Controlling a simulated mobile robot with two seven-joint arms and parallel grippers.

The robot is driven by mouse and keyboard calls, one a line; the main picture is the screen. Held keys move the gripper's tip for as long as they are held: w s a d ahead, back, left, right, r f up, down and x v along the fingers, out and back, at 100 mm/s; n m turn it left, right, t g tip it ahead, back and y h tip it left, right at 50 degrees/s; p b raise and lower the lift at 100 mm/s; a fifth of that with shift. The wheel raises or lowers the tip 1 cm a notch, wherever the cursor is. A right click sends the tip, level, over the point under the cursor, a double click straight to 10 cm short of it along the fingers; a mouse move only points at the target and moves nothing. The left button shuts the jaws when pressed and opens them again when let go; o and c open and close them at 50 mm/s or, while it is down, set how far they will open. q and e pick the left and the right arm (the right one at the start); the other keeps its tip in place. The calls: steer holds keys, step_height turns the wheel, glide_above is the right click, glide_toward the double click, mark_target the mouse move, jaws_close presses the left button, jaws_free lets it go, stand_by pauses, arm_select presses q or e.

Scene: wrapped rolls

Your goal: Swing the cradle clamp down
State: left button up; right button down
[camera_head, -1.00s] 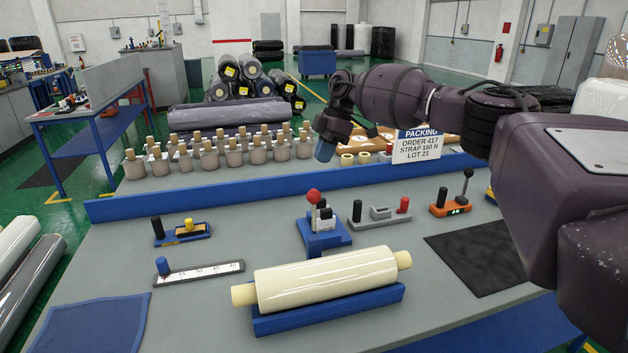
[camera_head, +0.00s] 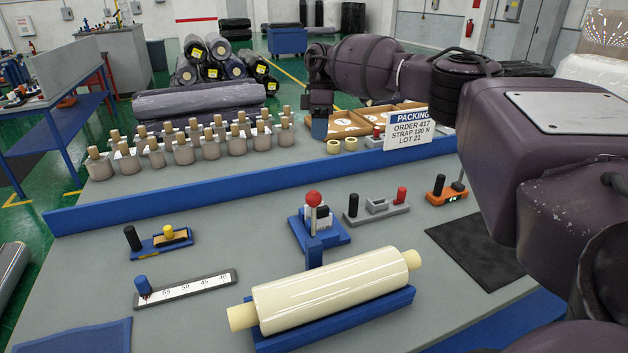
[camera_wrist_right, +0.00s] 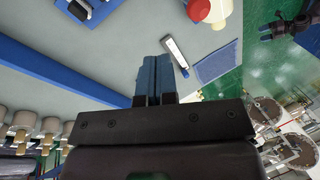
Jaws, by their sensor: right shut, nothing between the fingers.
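A long cream wrapped roll (camera_head: 335,288) lies in a blue cradle (camera_head: 345,325) at the front of the bench. Just behind it stands a blue fixture (camera_head: 322,238) with an upright lever topped by a red knob (camera_head: 313,198); this looks like the cradle clamp, with its lever raised. My right gripper (camera_head: 319,129) is shut and empty, fingers pointing down, above the back of the bench, well apart from the fixture. Its blue fingers also show shut in the right wrist view (camera_wrist_right: 153,80).
A blue rail (camera_head: 240,178) crosses the bench behind the fixture, with several spools (camera_head: 210,140) and a packing sign (camera_head: 408,128) beyond. A grey toggle block (camera_head: 376,207) stands right of the fixture, a scale strip (camera_head: 185,290) to the left. A black mat (camera_head: 480,250) lies bare.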

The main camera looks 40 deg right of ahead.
steer(key=p, duration=0.2)
glide_toward(314, 215)
steer(key=shift+w+f, duration=0.8)
steer(key=shift+f, duration=0.65)
steer(key=shift+s+d+f, duration=0.1)
steer(key=shift+s+d, duration=0.1)
steer(key=shift+d, duration=0.05)
steer(key=shift+w, duration=0.1)
